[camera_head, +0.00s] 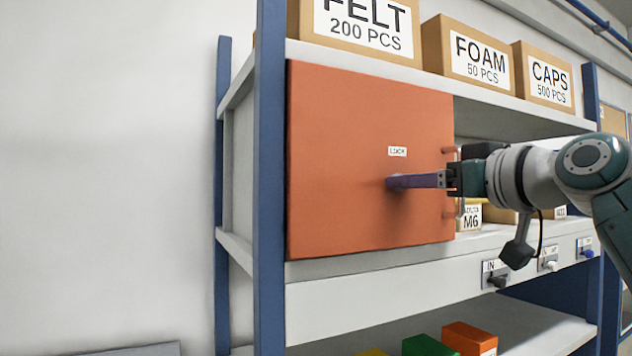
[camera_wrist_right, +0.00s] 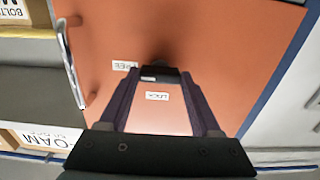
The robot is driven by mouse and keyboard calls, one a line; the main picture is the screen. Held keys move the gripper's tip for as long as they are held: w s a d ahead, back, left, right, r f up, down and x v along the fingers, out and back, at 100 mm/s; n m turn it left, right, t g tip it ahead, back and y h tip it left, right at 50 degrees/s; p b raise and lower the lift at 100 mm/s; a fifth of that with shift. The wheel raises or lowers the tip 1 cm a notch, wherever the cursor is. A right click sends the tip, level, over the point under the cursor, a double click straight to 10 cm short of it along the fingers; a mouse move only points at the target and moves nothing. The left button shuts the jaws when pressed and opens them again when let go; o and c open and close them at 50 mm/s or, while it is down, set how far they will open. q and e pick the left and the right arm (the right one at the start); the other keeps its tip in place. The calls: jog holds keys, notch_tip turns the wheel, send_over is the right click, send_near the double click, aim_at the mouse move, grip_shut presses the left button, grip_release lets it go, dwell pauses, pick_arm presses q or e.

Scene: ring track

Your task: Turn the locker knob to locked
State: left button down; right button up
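The orange locker door (camera_head: 350,130) is closed on the shelf, with a small LOCK label (camera_head: 397,151) above where my right gripper (camera_head: 391,183) reaches its face. In the head view the fingers hide the knob. In the right wrist view the dark knob (camera_wrist_right: 162,73) sits between the fingertips of my right gripper (camera_wrist_right: 160,76) and fills the gap, so it appears held. A small white mark shows on the knob. The FREE label (camera_wrist_right: 126,66) lies left of the knob there, and the LOCK label (camera_wrist_right: 157,96) lies below it. My left gripper is not in view.
The door's bar handle (camera_wrist_right: 70,62) stands out near the knob. A blue shelf post (camera_head: 269,200) runs beside the door. FELT (camera_head: 365,25), FOAM (camera_head: 480,58) and CAPS (camera_head: 548,80) boxes stand above. Small switches (camera_head: 497,281) line the shelf edge below my right arm.

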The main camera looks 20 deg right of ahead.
jog(key=c, duration=0.8)
jog(key=n+b, duration=0.3)
jog(key=n, duration=1.4)
jog(key=shift+n, duration=0.4)
jog(key=shift+a+n, duration=0.1)
jog(key=shift+n, duration=0.2)
